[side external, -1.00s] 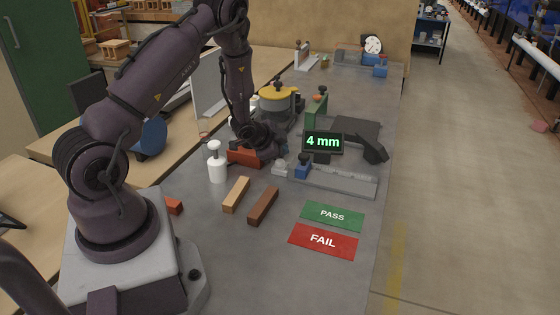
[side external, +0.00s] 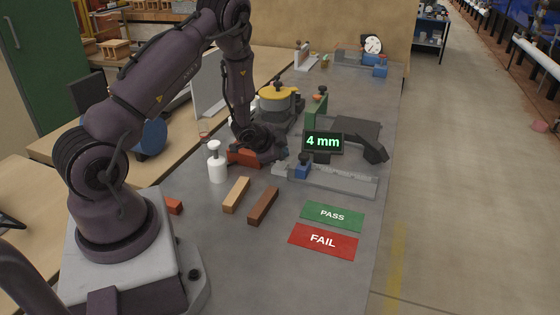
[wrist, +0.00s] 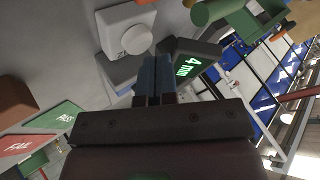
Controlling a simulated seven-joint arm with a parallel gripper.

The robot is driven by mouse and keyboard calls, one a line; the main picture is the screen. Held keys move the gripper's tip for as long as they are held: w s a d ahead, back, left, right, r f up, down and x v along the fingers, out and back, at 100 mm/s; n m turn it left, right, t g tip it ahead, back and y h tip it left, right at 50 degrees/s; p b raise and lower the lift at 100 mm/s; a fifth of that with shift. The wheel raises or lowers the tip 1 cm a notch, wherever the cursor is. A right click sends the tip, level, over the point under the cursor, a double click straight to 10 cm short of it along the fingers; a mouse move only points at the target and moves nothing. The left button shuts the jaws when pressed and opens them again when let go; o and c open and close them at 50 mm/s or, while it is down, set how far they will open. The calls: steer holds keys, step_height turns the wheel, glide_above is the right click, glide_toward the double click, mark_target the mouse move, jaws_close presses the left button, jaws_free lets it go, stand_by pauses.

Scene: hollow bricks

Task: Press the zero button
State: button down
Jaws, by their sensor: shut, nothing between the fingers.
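In the side view my gripper (side external: 278,155) is low at the left end of the grey measuring rail (side external: 340,181), and the button is not clearly visible there. The display (side external: 323,142) reads 4 mm; it also shows in the wrist view (wrist: 187,65).
A white bottle (side external: 217,163), a tan bar (side external: 236,194) and a brown bar (side external: 263,205) lie nearby on the grey table. Green PASS (side external: 332,216) and red FAIL (side external: 323,241) plates are in front.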

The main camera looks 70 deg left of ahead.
steer(key=shift+f, duration=0.5)
stand_by(0.3)
stand_by(0.4)
steer(key=shift+r, duration=0.9)
steer(key=shift+r, duration=2.55)
